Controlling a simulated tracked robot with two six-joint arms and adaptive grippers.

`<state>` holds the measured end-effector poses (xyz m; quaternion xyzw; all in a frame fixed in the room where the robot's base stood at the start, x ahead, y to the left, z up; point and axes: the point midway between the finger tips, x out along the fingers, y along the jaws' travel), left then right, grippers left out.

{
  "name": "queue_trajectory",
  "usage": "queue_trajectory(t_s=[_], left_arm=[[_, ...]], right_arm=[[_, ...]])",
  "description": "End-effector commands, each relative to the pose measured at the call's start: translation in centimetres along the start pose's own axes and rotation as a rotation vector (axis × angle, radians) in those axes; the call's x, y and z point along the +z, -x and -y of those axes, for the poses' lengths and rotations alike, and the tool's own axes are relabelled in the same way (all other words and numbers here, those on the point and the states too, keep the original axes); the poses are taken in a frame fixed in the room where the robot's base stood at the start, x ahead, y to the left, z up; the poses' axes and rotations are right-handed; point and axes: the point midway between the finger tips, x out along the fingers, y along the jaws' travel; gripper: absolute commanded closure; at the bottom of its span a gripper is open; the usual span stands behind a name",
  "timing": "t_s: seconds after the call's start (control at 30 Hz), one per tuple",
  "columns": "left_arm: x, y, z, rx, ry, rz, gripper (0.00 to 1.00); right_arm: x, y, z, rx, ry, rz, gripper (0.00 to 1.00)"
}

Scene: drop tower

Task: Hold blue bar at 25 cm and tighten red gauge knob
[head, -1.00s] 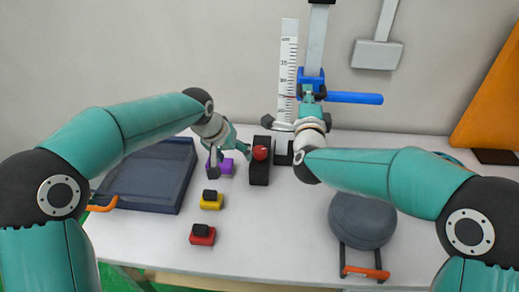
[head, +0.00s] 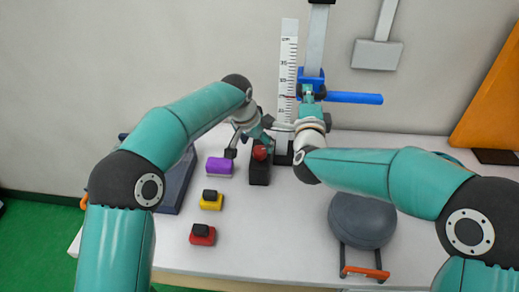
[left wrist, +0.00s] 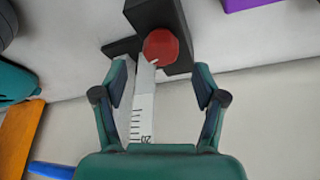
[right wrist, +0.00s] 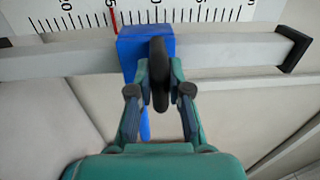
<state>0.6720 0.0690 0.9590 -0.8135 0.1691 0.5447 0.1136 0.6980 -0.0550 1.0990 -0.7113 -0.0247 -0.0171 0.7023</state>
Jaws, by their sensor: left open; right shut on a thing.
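The blue bar (head: 354,98) sticks out to the right from a blue carriage (right wrist: 130,42) on the upright rail. My right gripper (right wrist: 160,72) is shut on a dark handle (right wrist: 159,85) on the carriage's front. A ruler scale (head: 288,65) stands left of the rail, with a red line (right wrist: 113,18) near the carriage; I cannot read the exact height. The red knob (left wrist: 160,46) sits on a black block (head: 260,174). It also shows in the head view (head: 260,152). My left gripper (left wrist: 160,75) is open and empty, its fingers either side of the knob and short of it.
Purple (head: 219,167), yellow (head: 211,203) and red (head: 202,238) blocks with dark tops stand left of the black block. A dark tray (head: 177,185) is behind my left arm. The table's front middle is clear.

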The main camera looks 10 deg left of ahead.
Motion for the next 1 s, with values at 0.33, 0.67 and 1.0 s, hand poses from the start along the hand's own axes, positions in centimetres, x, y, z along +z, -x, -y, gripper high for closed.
queue_trajectory(t_s=[0.33,0.67,1.0], left_arm=[[0.0,-4.4,0.0,0.000,0.000,0.000,0.29],[0.0,-4.7,0.0,0.000,0.000,-0.001,0.29],[0.0,-4.7,0.0,0.000,0.000,-0.001,0.84]], right_arm=[[0.4,0.0,0.3,-0.006,0.000,0.008,1.00],[0.4,0.0,0.3,-0.006,0.000,0.008,1.00],[0.4,0.0,0.3,-0.006,0.000,0.008,1.00]])
